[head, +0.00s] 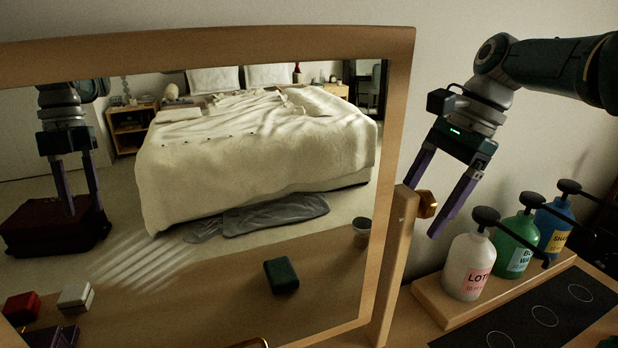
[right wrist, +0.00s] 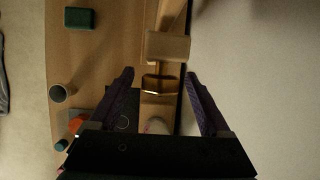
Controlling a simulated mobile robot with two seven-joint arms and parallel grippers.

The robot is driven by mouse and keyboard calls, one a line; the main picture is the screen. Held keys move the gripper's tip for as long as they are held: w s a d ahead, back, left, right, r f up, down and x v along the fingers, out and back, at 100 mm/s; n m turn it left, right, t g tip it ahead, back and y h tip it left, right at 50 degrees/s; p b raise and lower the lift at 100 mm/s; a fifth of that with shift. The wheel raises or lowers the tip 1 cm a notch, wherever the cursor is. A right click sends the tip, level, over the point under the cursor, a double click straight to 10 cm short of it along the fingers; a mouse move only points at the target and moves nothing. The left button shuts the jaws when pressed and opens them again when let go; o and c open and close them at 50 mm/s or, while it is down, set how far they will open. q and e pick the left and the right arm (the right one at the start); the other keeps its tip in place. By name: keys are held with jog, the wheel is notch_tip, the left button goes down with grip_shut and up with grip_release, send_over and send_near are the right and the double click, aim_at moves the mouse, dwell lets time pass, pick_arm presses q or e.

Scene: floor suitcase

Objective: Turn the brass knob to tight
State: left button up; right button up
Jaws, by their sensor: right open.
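The brass knob (head: 427,204) sits on the right side of the wooden mirror post, at the right edge of the mirror (head: 405,120). In the right wrist view the knob (right wrist: 158,84) is faceted and lies between the finger lines, near the tips. My right gripper (head: 423,210) is open, its purple fingers reaching down to either side of the knob. In the right wrist view the gripper (right wrist: 159,75) shows gaps on both sides of the knob, with no contact visible. A robot gripper with parted fingers shows reflected at the mirror's left; I cannot tell which arm it is.
A wooden tray (head: 445,318) with white (head: 468,265), green (head: 517,245) and blue (head: 553,228) pump bottles stands close below and right of my right gripper. A dark mat (head: 520,325) lies in front. The bed, red suitcase and small boxes appear in the mirror.

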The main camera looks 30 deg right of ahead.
jog(key=v, duration=1)
dwell(0.4)
